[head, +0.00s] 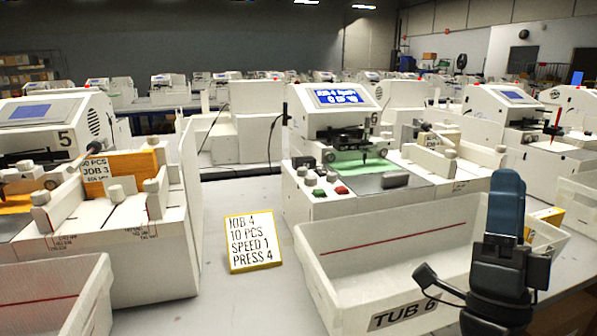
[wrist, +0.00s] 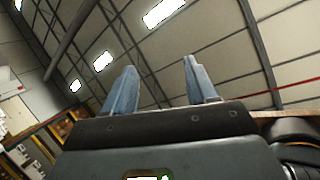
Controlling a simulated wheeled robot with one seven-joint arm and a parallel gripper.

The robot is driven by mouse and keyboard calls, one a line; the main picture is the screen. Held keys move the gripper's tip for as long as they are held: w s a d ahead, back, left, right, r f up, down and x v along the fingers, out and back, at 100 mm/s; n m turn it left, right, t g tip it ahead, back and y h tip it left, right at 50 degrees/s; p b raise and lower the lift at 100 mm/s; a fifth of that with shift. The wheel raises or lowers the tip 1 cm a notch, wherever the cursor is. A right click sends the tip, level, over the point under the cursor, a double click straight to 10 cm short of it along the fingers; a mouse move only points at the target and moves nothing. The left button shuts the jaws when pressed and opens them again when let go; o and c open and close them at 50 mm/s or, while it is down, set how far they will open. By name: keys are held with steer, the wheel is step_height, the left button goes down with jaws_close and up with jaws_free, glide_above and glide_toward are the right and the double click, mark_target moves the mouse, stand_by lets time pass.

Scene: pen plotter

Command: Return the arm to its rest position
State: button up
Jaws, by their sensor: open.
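My gripper (head: 507,180) stands at the right front in the head view, in front of the tub marked TUB 6 (head: 420,285). It points upward, with blue fingers above a dark wrist. In the wrist view my gripper (wrist: 162,85) shows two blue fingers spread apart with nothing between them. The ceiling fills the background there. No object touches the fingers in either view.
A pen plotter (head: 340,100) with a lit screen stands behind the tub. A job card (head: 253,242) stands on the grey table left of the tub. Another white tub (head: 60,290) is at the front left. More plotters stand on both sides.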

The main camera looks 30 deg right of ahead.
steer(key=s+a+f+n+g+y+p, duration=0.2)
steer(key=s+a+f+n+g+y, duration=0.4)
steer(key=s+a+f+n+y, duration=1.2)
step_height(320, 180, down, 4)
steer(key=s+n+y, duration=0.2)
steer(key=n+y, duration=0.1)
steer(key=y, duration=0.1)
steer(key=shift+s+p, duration=0.3)
stand_by(5.3)
